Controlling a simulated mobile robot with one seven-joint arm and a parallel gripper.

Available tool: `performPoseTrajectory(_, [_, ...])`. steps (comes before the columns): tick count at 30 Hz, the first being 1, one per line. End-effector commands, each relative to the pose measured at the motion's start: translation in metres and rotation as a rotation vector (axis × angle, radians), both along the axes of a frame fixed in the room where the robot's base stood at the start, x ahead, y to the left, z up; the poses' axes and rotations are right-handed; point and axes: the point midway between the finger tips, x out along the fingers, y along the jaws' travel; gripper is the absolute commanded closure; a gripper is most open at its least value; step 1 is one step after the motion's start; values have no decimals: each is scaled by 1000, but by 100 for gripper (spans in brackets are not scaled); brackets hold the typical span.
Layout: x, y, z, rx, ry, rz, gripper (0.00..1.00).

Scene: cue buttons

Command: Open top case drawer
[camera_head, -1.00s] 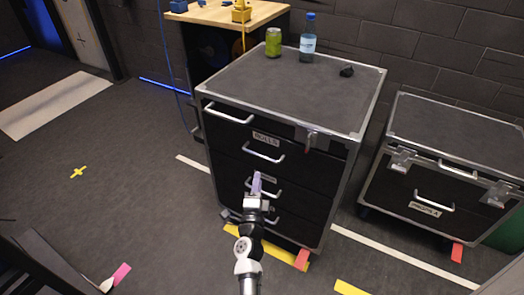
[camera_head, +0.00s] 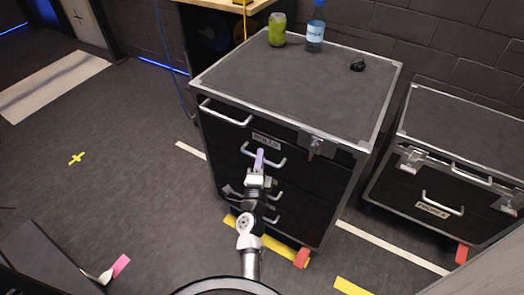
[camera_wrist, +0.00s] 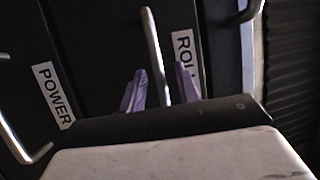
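The black case (camera_head: 290,85) with metal edges stands ahead, several handles on its drawer front. A long handle (camera_head: 225,113) is at its upper left edge. Below it, the handle (camera_head: 263,155) under the "ROLLS" label (camera_head: 266,140) is partly hidden by my gripper (camera_head: 260,158). In the wrist view, my gripper (camera_wrist: 160,88) is open, its two purple fingers apart. The "ROLLS" handle (camera_wrist: 152,45) runs up from between them as I see it; contact cannot be told. The "POWER" label (camera_wrist: 53,95) is at left. The drawers look closed.
A green can (camera_head: 277,30), a blue bottle (camera_head: 315,32) and a small black object (camera_head: 357,65) stand on the case top. A second, lower case (camera_head: 460,130) stands close at right. The floor at left is mostly clear.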

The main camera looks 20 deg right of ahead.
Motion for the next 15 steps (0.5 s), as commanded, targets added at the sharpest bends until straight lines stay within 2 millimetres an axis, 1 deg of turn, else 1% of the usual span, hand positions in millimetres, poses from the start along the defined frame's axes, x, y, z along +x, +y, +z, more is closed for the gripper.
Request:
performPoseTrajectory(11, [-1, 1, 1, 0, 0, 0, 68])
performPoseTrajectory(15, [-1, 1, 1, 0, 0, 0, 85])
